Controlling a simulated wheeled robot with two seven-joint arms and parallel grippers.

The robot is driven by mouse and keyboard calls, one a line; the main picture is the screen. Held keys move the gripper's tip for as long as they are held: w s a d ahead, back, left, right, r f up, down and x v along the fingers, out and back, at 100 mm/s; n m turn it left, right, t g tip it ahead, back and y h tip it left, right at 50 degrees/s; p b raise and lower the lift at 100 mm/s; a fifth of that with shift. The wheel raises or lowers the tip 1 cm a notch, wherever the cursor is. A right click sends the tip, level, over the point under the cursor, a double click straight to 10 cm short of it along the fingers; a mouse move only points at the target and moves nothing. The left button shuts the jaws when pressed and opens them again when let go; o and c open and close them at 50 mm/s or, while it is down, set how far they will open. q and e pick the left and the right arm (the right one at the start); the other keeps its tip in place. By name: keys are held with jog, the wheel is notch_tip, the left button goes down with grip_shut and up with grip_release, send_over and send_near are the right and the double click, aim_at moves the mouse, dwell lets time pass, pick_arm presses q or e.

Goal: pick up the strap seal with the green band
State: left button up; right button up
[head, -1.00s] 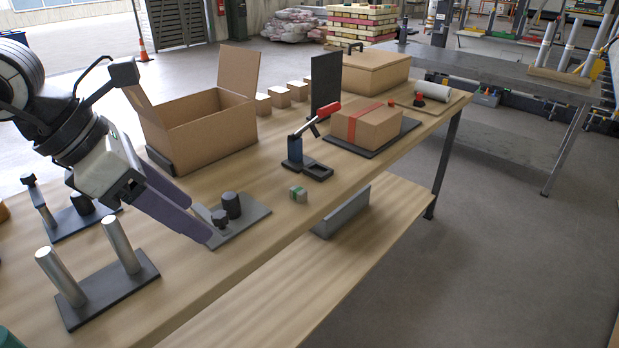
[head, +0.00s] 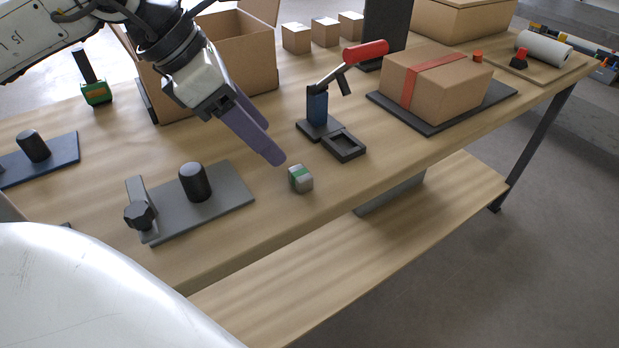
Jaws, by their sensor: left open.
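The strap seal with the green band (head: 301,179) is a small grey metal block. It lies on the wooden table (head: 300,228) near its front edge, just right of the grey plate. My left gripper (head: 277,156) comes in from the upper left with its long purple fingers pointing down and to the right. Its fingertips are a little above and to the left of the seal, apart from it. The fingers overlap in this view, but the gripper is open and nothing shows between them. My right gripper is not in view.
A grey plate with black knobs (head: 225,199) lies left of the seal. A press with a red handle (head: 318,112) stands behind it. A strapped carton (head: 437,80) sits on a black plate to the right. An open box (head: 241,50) stands behind my left gripper.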

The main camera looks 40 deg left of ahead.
aim_at(300, 173)
pick_arm(q)
jog(key=p+x, duration=0.4)
jog(key=shift+d+p, duration=0.1)
jog(key=shift+p, duration=0.25)
jog(key=shift+w+d+f, duration=0.1)
jog(key=shift+f, duration=0.2)
jog(key=p+x, duration=0.1)
jog(key=x, duration=0.3)
jog(key=shift+w+f, duration=0.1)
jog(key=shift+f, duration=0.05)
jog(key=shift+w+d+f, duration=0.1)
jog(key=shift+f, duration=0.2)
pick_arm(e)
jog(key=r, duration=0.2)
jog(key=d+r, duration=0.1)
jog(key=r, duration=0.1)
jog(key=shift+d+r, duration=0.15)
pick_arm(q)
jog(key=shift+c, duration=0.3)
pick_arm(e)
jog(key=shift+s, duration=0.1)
pick_arm(q)
jog(key=c, duration=1.1)
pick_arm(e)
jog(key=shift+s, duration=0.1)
